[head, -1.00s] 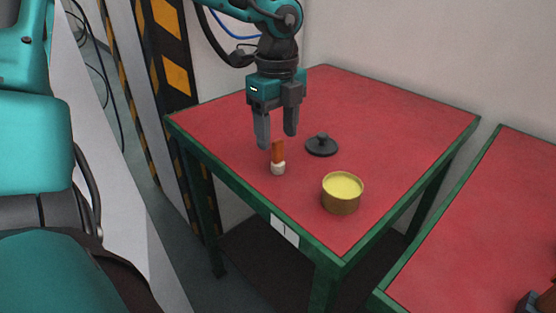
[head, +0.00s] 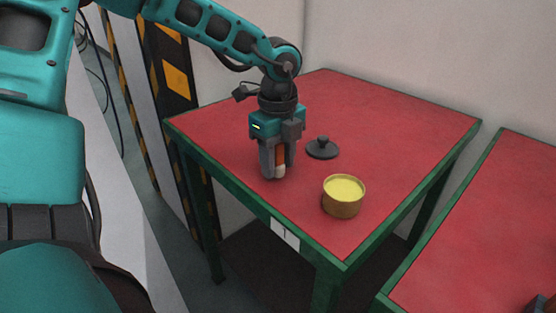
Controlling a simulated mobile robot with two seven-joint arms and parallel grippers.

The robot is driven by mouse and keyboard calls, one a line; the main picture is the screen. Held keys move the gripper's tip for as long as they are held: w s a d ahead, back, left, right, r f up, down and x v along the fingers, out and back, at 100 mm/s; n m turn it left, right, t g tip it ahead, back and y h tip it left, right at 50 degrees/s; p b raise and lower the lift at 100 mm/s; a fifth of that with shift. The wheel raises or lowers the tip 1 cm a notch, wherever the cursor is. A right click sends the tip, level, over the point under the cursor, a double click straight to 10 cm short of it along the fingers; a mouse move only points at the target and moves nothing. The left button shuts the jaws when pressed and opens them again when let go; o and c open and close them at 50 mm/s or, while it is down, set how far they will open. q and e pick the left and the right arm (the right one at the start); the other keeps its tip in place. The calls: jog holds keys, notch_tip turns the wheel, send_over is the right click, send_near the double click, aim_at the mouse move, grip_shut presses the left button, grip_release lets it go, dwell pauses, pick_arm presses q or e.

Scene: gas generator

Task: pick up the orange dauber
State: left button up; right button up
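The orange dauber (head: 280,156) stands upright on the red table, its pale bottom end down. My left gripper (head: 278,165) points down over it, with one finger on either side of the dauber. The fingers hide parts of its sides and top. The gap between fingers and dauber is too small to tell whether they press on it. My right gripper is not in view.
A round tin (head: 343,196) with yellow content stands right of the dauber. A black knobbed lid (head: 322,148) lies behind them. The red table (head: 400,130) is clear at the back right. A second red table (head: 480,230) stands at the right, with a dark object (head: 538,304) at its front.

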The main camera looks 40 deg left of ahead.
pick_arm(q)
grip_shut()
jog(key=shift+r, duration=0.15)
notch_tip(320, 180, up, 20)
jog(key=p, duration=0.4)
dwell(0.4)
